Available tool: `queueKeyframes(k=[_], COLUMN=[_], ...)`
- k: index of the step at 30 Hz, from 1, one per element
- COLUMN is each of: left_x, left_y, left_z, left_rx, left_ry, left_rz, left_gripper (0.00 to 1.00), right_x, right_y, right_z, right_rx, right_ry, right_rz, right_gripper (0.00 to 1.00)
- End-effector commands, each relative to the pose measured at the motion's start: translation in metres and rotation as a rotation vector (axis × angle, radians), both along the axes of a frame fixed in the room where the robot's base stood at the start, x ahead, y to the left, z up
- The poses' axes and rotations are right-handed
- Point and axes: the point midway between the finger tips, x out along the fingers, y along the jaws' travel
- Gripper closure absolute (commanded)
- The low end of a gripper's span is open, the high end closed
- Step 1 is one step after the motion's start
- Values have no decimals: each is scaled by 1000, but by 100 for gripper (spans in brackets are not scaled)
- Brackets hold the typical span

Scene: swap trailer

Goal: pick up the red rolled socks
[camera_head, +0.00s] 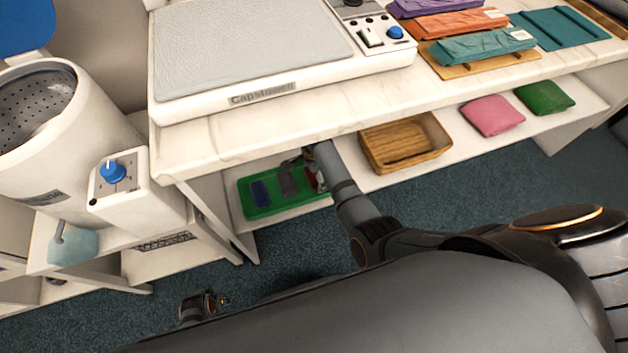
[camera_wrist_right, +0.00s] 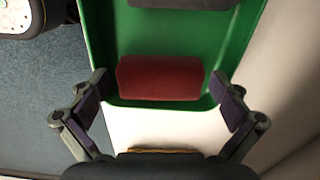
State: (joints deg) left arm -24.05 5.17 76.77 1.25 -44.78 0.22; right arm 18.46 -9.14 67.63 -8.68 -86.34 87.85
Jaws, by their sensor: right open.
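The red rolled socks (camera_wrist_right: 160,78) lie at the near end of the green tray (camera_wrist_right: 244,45), between my right gripper's fingers in the right wrist view. The green tray (camera_head: 286,205) sits on the lower shelf under the counter. My right gripper is open, its fingers spread to either side of the socks with gaps, and empty. My left gripper (camera_head: 207,305) shows small and dark low in the head view; its jaw state is unclear.
The tray also holds a dark blue roll (camera_head: 260,193) and a grey roll (camera_head: 287,181). A wicker basket (camera_head: 405,143) stands right of the tray, then pink (camera_head: 492,115) and green (camera_head: 545,96) folded cloths. The counter (camera_head: 300,118) overhangs the shelf.

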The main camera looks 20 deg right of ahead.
Motion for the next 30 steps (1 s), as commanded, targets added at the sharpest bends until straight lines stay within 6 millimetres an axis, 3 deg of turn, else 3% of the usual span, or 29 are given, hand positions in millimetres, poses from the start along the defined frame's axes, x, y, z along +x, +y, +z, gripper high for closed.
queueKeyframes(k=[8,18,30], left_x=[2,2,-1], left_y=[-1,-1,1], left_z=[3,2,1], left_rx=[-1,-1,1], left_ry=[0,0,-5], left_rz=[0,0,0], left_gripper=[60,60,60], right_x=[0,0,0], right_y=[0,0,0], right_z=[0,0,4], right_rx=[0,0,0], right_ry=[0,0,1], right_rz=[0,0,0], right_gripper=[1,48,48])
